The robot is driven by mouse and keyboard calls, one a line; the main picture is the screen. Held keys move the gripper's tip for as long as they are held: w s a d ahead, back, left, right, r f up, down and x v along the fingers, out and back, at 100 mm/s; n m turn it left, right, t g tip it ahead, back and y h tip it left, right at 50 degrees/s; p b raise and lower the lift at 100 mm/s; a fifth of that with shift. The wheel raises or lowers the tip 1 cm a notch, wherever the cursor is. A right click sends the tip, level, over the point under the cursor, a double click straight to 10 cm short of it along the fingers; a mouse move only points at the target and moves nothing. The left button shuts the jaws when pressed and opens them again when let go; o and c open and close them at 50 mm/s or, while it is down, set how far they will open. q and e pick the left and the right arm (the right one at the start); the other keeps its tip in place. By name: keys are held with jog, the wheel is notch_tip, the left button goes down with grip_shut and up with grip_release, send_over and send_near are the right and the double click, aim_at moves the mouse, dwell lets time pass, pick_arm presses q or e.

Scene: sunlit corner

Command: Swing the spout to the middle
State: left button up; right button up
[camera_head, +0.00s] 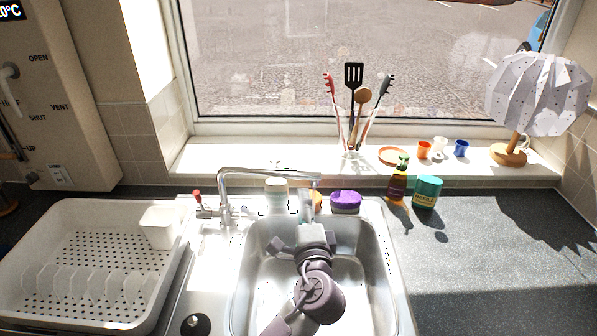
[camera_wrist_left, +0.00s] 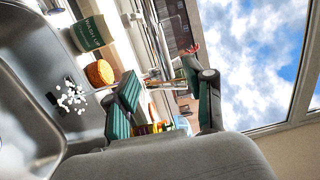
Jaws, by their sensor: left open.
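The chrome tap spout (camera_head: 268,171) rises from its base at the back left of the steel sink (camera_head: 392,285). It reaches right along the sink's back edge, with its end turned down near my left gripper (camera_head: 308,218). That gripper is over the back of the basin, open, with its fingers pointing towards the window. In the left wrist view, chrome tap parts (camera_wrist_left: 158,78) show between and beyond the two green-padded fingers (camera_wrist_left: 158,92). I cannot tell whether a finger touches the spout. The gripper hides part of the basin. My right gripper is in neither view.
A pale jar (camera_head: 276,192) and a purple-lidded tub (camera_head: 345,202) stand behind the sink. A brown bottle (camera_head: 397,186) and a teal tin (camera_head: 427,192) stand right of it. A dish rack (camera_head: 85,265) lies left. The right worktop (camera_head: 490,260) is mostly clear.

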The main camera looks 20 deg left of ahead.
aim_at(298, 177)
pick_arm(q)
jog(key=p+x, duration=0.1)
jog(key=x, duration=0.4)
jog(key=shift+w+a+r+p, duration=0.2)
jog(key=shift+w+a+p, duration=0.1)
jog(key=shift+a+p, duration=0.05)
jog(key=x, duration=0.2)
jog(key=p+x, duration=0.1)
jog(key=x, duration=0.1)
jog(key=shift+w+f, duration=0.2)
jog(key=shift+w, duration=0.1)
jog(key=shift+w+a, duration=0.15)
jog(key=shift+w, duration=0.1)
jog(key=shift+w+a, duration=0.2)
jog(key=shift+w, duration=0.2)
grip_shut()
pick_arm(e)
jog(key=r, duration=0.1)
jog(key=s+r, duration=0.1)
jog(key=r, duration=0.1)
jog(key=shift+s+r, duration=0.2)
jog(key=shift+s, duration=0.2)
